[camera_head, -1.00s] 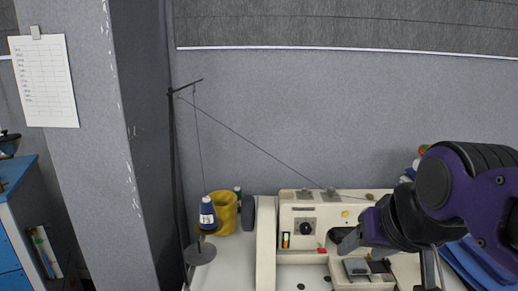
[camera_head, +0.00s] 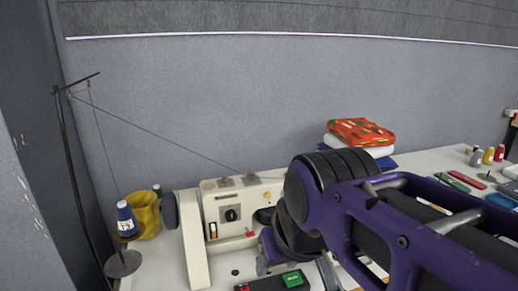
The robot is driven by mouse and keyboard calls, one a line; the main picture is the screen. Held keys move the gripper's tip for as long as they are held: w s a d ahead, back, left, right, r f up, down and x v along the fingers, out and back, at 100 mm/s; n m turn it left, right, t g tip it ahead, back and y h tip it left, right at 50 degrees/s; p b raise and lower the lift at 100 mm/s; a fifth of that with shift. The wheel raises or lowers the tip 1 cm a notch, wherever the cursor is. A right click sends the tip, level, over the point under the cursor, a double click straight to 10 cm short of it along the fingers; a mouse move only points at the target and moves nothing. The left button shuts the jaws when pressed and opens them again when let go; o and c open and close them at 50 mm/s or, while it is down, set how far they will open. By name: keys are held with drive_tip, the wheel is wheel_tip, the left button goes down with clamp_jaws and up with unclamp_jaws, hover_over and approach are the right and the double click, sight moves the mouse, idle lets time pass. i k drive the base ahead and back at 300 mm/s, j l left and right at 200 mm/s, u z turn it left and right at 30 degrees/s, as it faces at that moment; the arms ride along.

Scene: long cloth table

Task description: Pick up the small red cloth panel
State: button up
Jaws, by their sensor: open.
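No piece is clearly the small red cloth panel. A folded red-orange patterned cloth (camera_head: 360,131) lies on top of a stack behind my arm. A small flat red piece (camera_head: 468,179) lies farther right on the table; I cannot tell whether it is cloth. My gripper (camera_head: 267,255) is low in front of the sewing machine, partly hidden by my purple and black arm. It is open, apart from both red things and to their left. No held object shows.
The cream sewing machine (camera_head: 240,207) stands close behind my gripper. A thread stand (camera_head: 123,263) with a blue cone (camera_head: 127,220) and a yellow container (camera_head: 146,215) are at left. A black box with a green label (camera_head: 275,283) lies in front. Several spools (camera_head: 488,155) stand far right.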

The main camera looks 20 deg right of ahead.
sight(468, 180)
drive_tip(key=l+z, duration=0.15)
drive_tip(key=l, duration=0.4)
drive_tip(key=l+z, duration=0.1)
drive_tip(key=l, duration=0.45)
drive_tip(key=l+z, duration=0.15)
drive_tip(key=l, duration=0.4)
drive_tip(key=l+z, duration=0.15)
drive_tip(key=l, duration=0.4)
drive_tip(key=l+z, duration=0.15)
drive_tip(key=l, duration=0.4)
drive_tip(key=i+l+z, duration=0.1)
drive_tip(key=l, duration=0.45)
drive_tip(key=i+l+z, duration=0.15)
drive_tip(key=l, duration=0.4)
drive_tip(key=i+l, duration=0.1)
drive_tip(key=l, duration=0.15)
drive_tip(key=i+l+u, duration=0.15)
drive_tip(key=l, duration=0.2)
drive_tip(key=i+l+u, duration=0.35)
drive_tip(key=l, duration=0.4)
drive_tip(key=i+l+u, duration=0.2)
drive_tip(key=l, duration=0.2)
